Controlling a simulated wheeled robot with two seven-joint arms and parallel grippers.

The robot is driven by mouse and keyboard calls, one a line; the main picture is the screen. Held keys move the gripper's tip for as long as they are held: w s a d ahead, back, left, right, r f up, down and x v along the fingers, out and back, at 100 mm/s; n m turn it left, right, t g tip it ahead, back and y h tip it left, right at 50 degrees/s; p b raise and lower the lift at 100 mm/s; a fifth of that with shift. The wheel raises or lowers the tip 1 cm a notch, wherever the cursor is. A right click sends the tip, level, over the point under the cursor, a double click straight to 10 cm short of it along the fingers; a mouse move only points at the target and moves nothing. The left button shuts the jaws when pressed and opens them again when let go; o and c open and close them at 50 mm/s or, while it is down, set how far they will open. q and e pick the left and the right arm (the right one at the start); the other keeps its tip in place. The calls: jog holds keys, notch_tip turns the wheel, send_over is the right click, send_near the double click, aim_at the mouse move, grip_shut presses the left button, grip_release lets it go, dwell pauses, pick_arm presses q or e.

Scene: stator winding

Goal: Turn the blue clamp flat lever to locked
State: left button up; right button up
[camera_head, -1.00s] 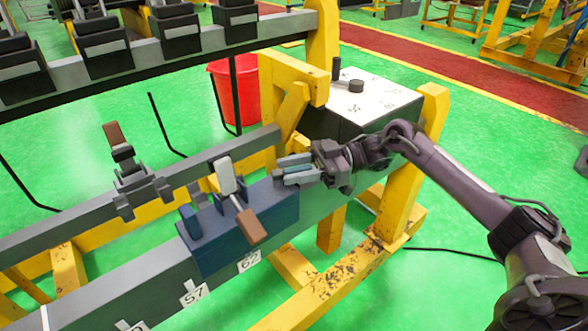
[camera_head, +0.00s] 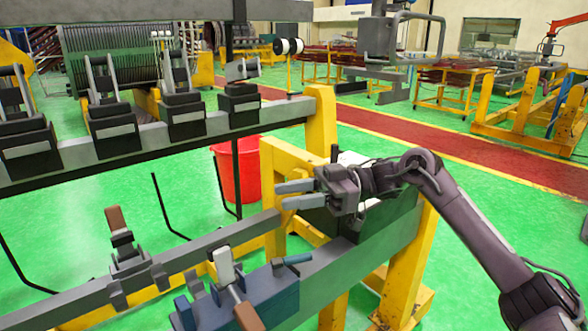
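The blue clamp (camera_head: 278,296) sits on the grey beam at the bottom middle, partly cut off by the lower edge. A small flat dark lever (camera_head: 293,259) lies nearly level at its back right end. A pale pad (camera_head: 225,268) and a brown handle (camera_head: 248,318) stand on its left part. My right gripper (camera_head: 283,195) is open, with a gap between its two grey fingers. It points left, above and beyond the lever, and is apart from the clamp. My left gripper is not in view.
A second, grey clamp with a brown handle (camera_head: 116,220) stands on the left beam. A red bucket (camera_head: 222,172) stands on the green floor.

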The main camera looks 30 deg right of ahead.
notch_tip(320, 180, up, 5)
jog(key=shift+r, duration=0.1)
dwell(0.3)
